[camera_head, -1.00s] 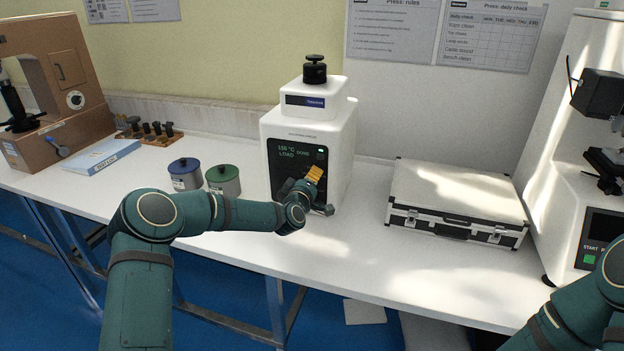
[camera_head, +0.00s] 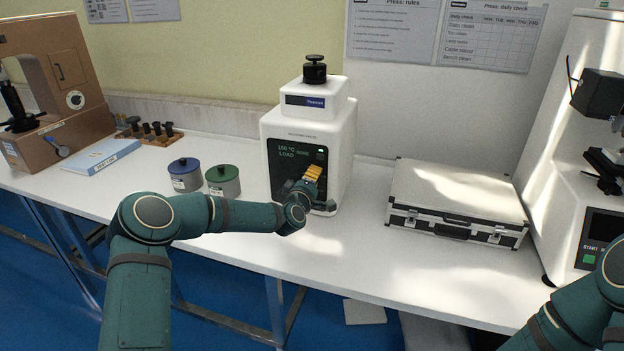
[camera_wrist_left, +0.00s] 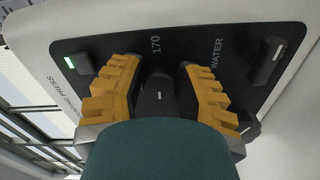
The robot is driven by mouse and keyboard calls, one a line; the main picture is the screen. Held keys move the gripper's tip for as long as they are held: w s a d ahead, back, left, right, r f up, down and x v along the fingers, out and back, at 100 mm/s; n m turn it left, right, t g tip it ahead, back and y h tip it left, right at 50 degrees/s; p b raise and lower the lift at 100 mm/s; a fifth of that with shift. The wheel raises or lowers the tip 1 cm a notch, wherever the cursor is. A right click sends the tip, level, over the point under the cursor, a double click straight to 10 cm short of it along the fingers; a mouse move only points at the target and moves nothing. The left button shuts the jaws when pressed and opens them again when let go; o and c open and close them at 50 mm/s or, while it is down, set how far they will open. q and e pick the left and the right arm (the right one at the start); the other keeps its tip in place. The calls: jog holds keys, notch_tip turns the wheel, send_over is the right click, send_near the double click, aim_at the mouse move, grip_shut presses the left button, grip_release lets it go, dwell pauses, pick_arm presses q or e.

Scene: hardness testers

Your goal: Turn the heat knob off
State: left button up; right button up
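The white mounting press (camera_head: 340,150) stands on the bench with a black front panel reading about 155 °C and LOAD. In the left wrist view, a dark knob (camera_wrist_left: 160,96) with a light pointer mark sits below the printed 170, which fits a heat dial. My left gripper (camera_wrist_left: 160,92) has its yellow fingers apart, one on each side of this knob. Dark gaps seem to remain, and contact is hard to tell. In the head view the left gripper (camera_head: 312,174) is at the panel and hides its lower part. My right gripper is out of view.
A dark control (camera_wrist_left: 269,62) near WATER and a green-lit switch (camera_wrist_left: 82,63) flank the fingers. Blue-lidded (camera_head: 185,175) and green-lidded (camera_head: 223,182) pots stand left of the press. A silver case (camera_head: 455,195) lies to the right. The bench front between is clear.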

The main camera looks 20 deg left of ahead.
pick_arm(q)
jog(key=o, duration=0.3)
jog(key=shift+d, duration=0.15)
jog(key=s, duration=1.2)
jog(key=shift+a, duration=0.3)
